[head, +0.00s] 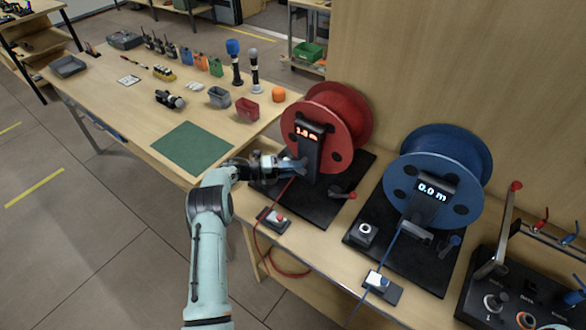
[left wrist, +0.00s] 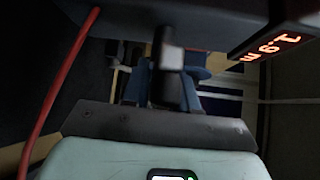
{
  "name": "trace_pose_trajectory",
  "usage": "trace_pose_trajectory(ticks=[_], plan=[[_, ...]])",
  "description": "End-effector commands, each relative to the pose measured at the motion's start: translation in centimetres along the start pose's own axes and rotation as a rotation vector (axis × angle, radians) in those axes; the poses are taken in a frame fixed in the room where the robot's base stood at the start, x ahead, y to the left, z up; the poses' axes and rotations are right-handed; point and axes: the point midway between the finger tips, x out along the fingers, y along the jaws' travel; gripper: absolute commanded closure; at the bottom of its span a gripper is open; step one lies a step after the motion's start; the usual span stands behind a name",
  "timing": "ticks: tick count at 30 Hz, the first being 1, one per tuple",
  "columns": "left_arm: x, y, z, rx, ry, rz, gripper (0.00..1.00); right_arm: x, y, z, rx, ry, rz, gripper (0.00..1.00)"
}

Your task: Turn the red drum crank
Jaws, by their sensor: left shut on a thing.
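The red drum (head: 345,112) stands upright on a black base (head: 313,207) on the bench, with a lit display on its dark front post (head: 308,149). My left gripper (head: 290,165) is at the post's lower left, shut on the drum crank, which it mostly hides in the head view. In the left wrist view a dark crank part (left wrist: 165,70) stands in the middle, close to the jaws, with the display (left wrist: 278,47) at upper right. A small lever with a red knob (head: 352,195) sits on the base's right. My right gripper is not in view.
A red cable (head: 257,240) runs from the drum past a small switch box (head: 273,219) and loops off the front edge. A blue drum (head: 438,172) with a display reading 0.0 m stands to the right. A green mat (head: 193,147) lies left, near several tools.

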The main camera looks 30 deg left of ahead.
Motion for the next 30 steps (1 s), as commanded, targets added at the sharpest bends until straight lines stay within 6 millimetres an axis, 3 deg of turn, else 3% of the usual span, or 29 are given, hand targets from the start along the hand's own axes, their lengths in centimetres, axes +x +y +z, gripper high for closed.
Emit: trace_pose_trajectory(ticks=[25, 26, 27, 30], plan=[[0.15, 0.0, 0.04, -0.093, 0.0, -0.097, 1.0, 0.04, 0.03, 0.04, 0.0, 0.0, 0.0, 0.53], [0.15, 0.0, 0.04, -0.093, 0.0, -0.097, 0.63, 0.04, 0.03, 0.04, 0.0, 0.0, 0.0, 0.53], [0.15, 0.01, 0.03, -0.093, 0.0, -0.097, 0.55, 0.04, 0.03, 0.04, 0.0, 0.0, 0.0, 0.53], [0.12, 0.04, 0.03, -0.093, 0.0, -0.096, 0.55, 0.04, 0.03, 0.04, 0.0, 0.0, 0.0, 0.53]])
